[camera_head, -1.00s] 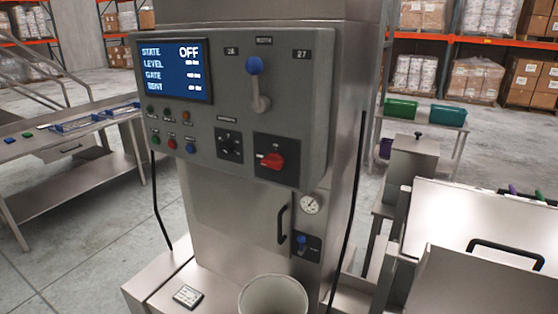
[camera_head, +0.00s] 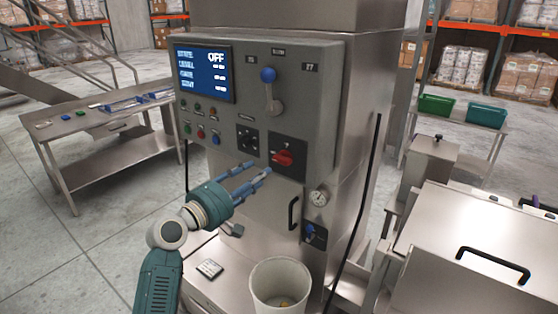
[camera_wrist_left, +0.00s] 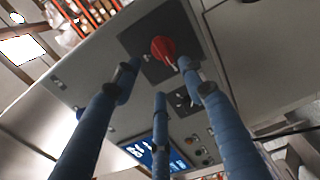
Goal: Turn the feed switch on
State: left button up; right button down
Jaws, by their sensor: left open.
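The red rotary switch (camera_head: 283,157) sits on a black plate at the lower right of the grey control panel (camera_head: 325,110). Its label is too small to read. The display (camera_head: 203,74) at the panel's upper left reads STATE OFF. My left gripper (camera_head: 257,169) is open and empty, in front of the panel just below and left of the red switch. In the left wrist view the red switch (camera_wrist_left: 163,49) shows beyond and between the spread blue fingers, apart from them. My right gripper is not in view.
A blue-knobbed lever (camera_head: 271,90), a black dial (camera_head: 247,140) and several small buttons share the panel. Below are a black door handle (camera_head: 293,213), a gauge (camera_head: 318,197) and a white bucket (camera_head: 280,286). A steel table (camera_head: 105,130) stands at the left.

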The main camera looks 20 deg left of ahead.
aim_at(279, 160)
pick_arm(q)
jog(key=p+x, duration=0.2)
jog(key=x, duration=0.7)
jog(key=shift+p, duration=0.35)
jog(key=shift+w+d+f, duration=0.1)
jog(key=shift+w+f, duration=0.05)
jog(key=shift+w, duration=0.25)
grip_shut()
